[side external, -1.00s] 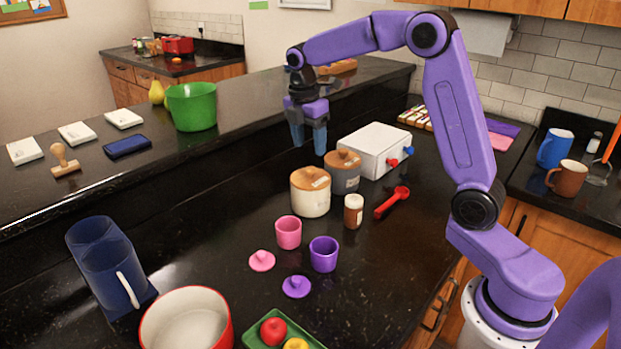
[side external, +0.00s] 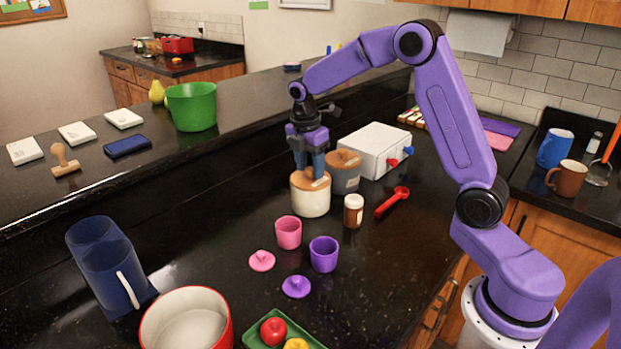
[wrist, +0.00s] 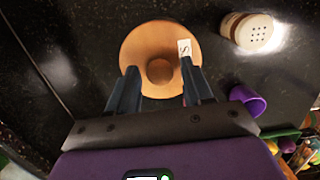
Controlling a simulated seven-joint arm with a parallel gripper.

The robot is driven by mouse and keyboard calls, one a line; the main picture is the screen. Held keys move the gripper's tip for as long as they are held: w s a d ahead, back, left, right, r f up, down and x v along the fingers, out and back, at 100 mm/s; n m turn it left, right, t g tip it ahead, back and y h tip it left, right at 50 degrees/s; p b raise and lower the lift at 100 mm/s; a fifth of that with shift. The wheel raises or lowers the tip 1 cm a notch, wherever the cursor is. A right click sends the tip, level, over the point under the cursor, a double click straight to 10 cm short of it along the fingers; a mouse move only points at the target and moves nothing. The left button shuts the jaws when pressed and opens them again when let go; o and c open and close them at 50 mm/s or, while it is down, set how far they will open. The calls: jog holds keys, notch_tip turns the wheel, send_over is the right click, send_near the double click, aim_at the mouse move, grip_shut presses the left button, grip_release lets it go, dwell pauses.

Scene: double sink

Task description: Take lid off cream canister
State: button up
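The cream canister (side external: 311,202) stands upright on the black counter with its round wooden lid (side external: 298,181) on. In the wrist view the lid (wrist: 138,47) is seen from above, with a darker central knob (wrist: 159,71) and a small white label; the canister's body is hidden beneath it. My gripper (side external: 310,173) points down just above the lid. In the wrist view its two fingers (wrist: 158,66) are apart, one on each side of the knob, with a gap to it. I cannot tell whether the fingertips touch the lid.
A grey canister (side external: 345,183) with a wooden lid stands close behind right. A brown jar (side external: 353,212) with a white cap, a red scoop (side external: 391,203), a white box (side external: 368,147) and pink (side external: 288,233) and purple (side external: 324,255) cups are near. The raised ledge runs behind.

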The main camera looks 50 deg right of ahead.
grip_shut()
jog(key=shift+r, duration=0.2)
